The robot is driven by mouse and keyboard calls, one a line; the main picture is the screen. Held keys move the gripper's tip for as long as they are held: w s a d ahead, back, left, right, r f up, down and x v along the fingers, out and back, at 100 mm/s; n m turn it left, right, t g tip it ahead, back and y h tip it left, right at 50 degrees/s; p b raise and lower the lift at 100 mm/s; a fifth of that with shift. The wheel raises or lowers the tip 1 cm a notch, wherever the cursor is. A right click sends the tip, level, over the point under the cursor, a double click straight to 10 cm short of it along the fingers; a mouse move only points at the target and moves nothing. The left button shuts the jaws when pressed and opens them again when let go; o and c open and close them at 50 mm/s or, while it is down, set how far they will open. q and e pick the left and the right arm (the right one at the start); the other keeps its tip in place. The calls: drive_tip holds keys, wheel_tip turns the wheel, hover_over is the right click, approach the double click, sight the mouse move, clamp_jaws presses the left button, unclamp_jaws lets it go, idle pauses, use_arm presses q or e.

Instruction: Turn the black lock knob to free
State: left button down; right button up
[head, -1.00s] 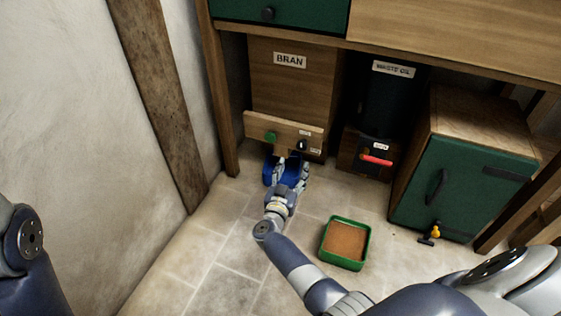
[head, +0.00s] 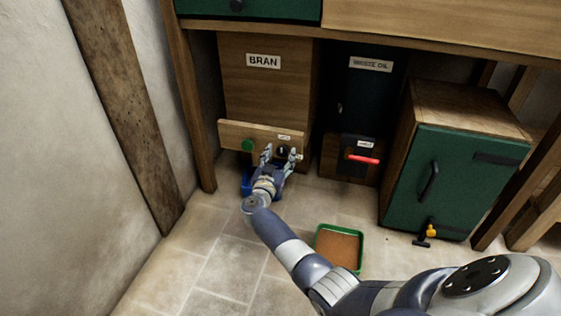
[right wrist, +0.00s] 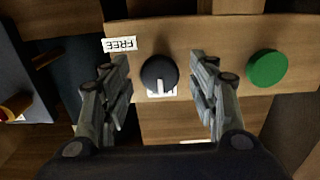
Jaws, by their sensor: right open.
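The black lock knob (right wrist: 160,74) sits on the wooden panel (head: 232,133) at the front of the bran bin (head: 262,90). In the right wrist view the knob's white pointer mark faces the bottom of the picture, over a white label. A FREE label (right wrist: 119,44) shows upside down at the knob's upper left. My right gripper (head: 281,153) is open in front of the panel. In the right wrist view its fingers (right wrist: 161,82) stand on both sides of the knob, apart from it. My left gripper is out of view.
A green button (head: 247,145) is beside the knob on the panel. A blue object (head: 247,182) is partly hidden below it. The waste oil unit (head: 372,102) has a red lever (head: 363,159). A green tray (head: 319,248) lies on the floor near my right arm, left of a green cabinet (head: 412,180).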

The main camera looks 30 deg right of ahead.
drive_tip(key=shift+w+d, duration=0.25)
drive_tip(key=shift+d, duration=0.05)
drive_tip(key=shift+c, duration=0.5)
drive_tip(key=c, duration=1)
